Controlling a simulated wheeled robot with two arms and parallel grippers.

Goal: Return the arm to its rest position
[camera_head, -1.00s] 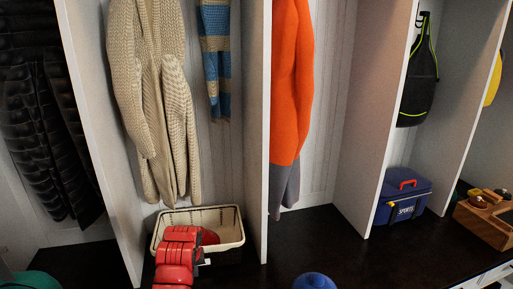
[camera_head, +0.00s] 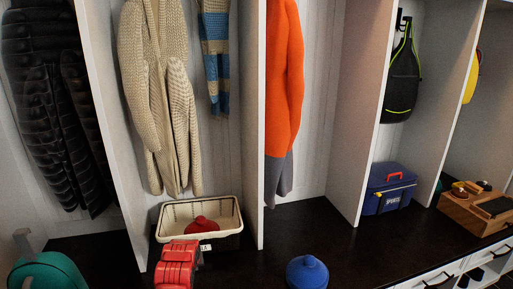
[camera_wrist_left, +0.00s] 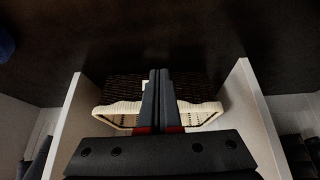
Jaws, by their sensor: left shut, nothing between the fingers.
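My left arm comes up from the bottom of the head view in front of a wicker basket with a cream rim (camera_head: 169,218). In the left wrist view my left gripper (camera_wrist_left: 158,80) is shut and empty, its dark fingers together. The basket's cream rim (camera_wrist_left: 112,108) and dark weave show behind the fingers. In the head view the red arm link hides the gripper's fingers. A red knit hat (camera_head: 201,225) lies inside the basket. My right gripper is not in view.
White dividers (camera_head: 108,130) flank the basket's cubby. A blue knit hat (camera_head: 307,273) lies on the dark bench (camera_head: 335,245). A blue box (camera_head: 388,190) and wooden crate (camera_head: 470,212) stand to the right, a green rounded thing (camera_head: 47,272) at lower left. Coats hang above.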

